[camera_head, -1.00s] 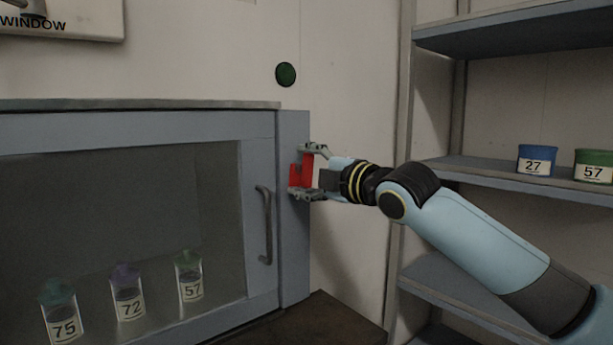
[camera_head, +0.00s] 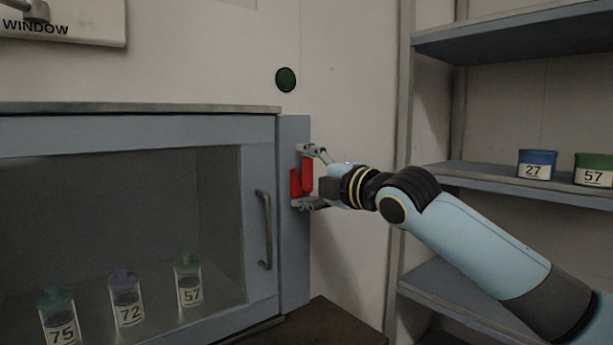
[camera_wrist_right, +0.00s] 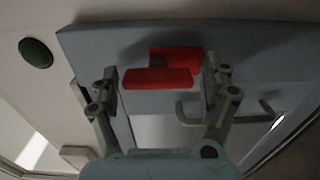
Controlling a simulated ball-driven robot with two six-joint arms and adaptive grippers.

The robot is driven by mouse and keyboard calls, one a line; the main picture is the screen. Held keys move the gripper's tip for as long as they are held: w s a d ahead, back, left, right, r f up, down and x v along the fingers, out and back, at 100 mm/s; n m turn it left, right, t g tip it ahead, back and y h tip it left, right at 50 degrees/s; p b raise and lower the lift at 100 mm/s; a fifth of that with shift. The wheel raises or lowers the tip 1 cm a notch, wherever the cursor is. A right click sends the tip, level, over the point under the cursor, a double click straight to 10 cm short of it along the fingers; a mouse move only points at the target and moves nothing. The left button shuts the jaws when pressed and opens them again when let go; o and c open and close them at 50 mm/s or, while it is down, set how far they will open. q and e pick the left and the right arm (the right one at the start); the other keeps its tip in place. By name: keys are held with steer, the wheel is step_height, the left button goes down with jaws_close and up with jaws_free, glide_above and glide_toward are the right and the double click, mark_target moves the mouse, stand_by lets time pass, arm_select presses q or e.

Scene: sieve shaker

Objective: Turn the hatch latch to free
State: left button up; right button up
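The hatch latch (camera_head: 307,174) is red and sits on the blue-grey frame beside the hatch door. In the right wrist view the latch (camera_wrist_right: 158,79) shows a long red bar in front of a second red piece. My right gripper (camera_head: 312,177) is at the latch, one finger above it and one below. In the right wrist view my right gripper (camera_wrist_right: 160,88) has its fingers wide apart at either end of the bar, with gaps visible. The hatch door (camera_head: 258,165) is shut and has a grey handle (camera_head: 265,230). My left gripper is not in view.
Behind the hatch glass stand several numbered jars (camera_head: 127,300). A green round button (camera_head: 286,79) is on the wall above. A shelf rack (camera_head: 480,178) with a blue tub (camera_head: 537,164) and a green tub (camera_head: 594,170) stands at right.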

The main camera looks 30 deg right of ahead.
mark_target(311, 177)
steer(key=shift+s, duration=0.15)
steer(key=s, duration=0.5)
steer(key=shift+s+d, duration=0.3)
steer(key=shift+s, duration=0.8)
